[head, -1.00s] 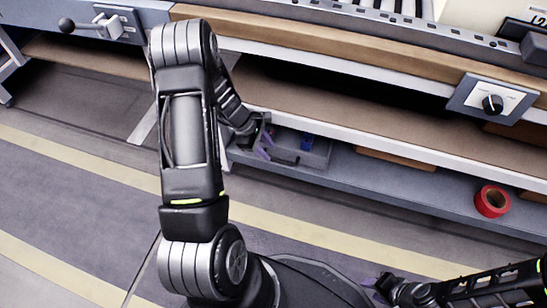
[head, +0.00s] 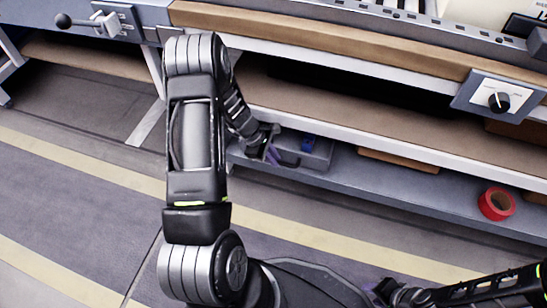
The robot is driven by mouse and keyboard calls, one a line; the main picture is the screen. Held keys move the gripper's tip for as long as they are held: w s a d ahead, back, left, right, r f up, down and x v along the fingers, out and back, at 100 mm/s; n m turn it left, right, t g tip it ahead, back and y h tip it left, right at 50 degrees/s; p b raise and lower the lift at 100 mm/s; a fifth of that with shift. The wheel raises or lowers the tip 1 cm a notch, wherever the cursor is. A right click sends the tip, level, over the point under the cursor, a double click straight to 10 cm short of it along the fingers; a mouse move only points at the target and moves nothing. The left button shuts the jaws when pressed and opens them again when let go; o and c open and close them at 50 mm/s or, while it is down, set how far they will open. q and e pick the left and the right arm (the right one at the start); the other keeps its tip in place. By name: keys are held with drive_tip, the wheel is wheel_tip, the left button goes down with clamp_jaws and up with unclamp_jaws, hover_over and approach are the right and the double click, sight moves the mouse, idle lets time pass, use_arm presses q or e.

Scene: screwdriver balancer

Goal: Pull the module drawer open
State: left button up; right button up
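The module drawer (head: 318,157) is a small grey open-topped box on the lower shelf under the bench. A blue item (head: 308,144) lies inside it. Its dark handle (head: 289,161) is on the front. My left gripper (head: 270,152) has its purple fingertips just left of the handle, close to the drawer's front left corner. I cannot tell whether they touch it or how far apart they are. My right gripper (head: 381,289) is low at the bottom of the view, away from the drawer, partly hidden and too small to read.
A red tape roll (head: 496,204) stands on the lower shelf (head: 420,194) to the right. A brown flat piece (head: 396,161) lies behind the shelf's middle. The bench with a wooden edge (head: 340,41) and a knob panel (head: 498,98) overhangs. Floor in front is clear.

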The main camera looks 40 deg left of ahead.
use_arm(q)
clamp_jaws()
idle(0.8)
drive_tip(key=shift+s, duration=0.1)
use_arm(e)
drive_tip(key=shift+s, duration=0.1)
